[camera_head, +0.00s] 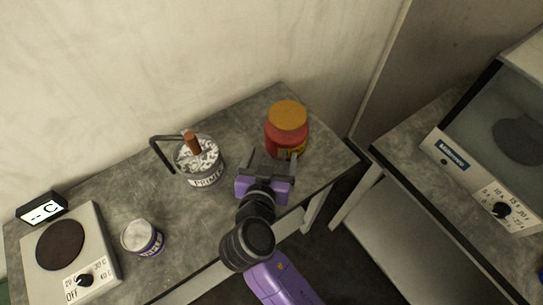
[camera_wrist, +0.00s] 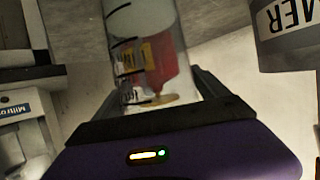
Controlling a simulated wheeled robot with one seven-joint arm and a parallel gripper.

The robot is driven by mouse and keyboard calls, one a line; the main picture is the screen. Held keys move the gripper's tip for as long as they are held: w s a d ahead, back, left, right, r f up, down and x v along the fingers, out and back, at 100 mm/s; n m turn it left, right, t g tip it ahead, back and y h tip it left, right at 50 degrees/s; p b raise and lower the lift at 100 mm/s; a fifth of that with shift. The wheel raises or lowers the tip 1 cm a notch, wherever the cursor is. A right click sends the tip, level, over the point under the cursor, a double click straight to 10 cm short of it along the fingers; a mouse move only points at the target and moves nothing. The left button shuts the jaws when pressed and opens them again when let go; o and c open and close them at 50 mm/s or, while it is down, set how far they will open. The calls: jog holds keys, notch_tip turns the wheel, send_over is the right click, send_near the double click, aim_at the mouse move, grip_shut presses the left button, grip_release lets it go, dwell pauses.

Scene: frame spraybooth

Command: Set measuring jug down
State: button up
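The measuring jug (camera_wrist: 122,42) is a clear cylinder with black graduation marks, between my gripper's fingers in the wrist view. My gripper (camera_wrist: 152,82) has one finger close against each side of it and appears shut on it. In the head view, my gripper (camera_head: 269,160) is over the right part of the grey table (camera_head: 205,232), just in front of the red jar. The jug is hard to make out there. I cannot tell whether its base touches the table.
A red jar (camera_head: 286,139) with an orange lid stands just behind my gripper. A primer can (camera_head: 206,180) with a brown-tipped stick is to its left. A small labelled tub (camera_head: 142,238), a hot plate (camera_head: 98,248) and a display (camera_head: 41,209) are further left. A microwave (camera_head: 470,178) stands on the right-hand table.

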jog(key=shift+r, duration=0.1)
jog(key=shift+r, duration=0.2)
jog(key=b+v, duration=0.2)
jog(key=v, duration=1)
jog(key=s+d+f+n+g+y, duration=0.2)
jog(key=s+d+f+n+y, duration=0.15)
jog(key=s+d+f, duration=0.6)
jog(key=s+d+r+m+t, duration=0.1)
jog(key=s+d+r+t, duration=0.2)
jog(key=s+d+r, duration=0.7)
jog(key=s+d+h, duration=0.1)
jog(key=s+d, duration=0.1)
jog(key=shift+s+d+t, duration=0.2)
jog(key=shift+s+t, duration=0.1)
jog(key=shift+r, duration=0.15)
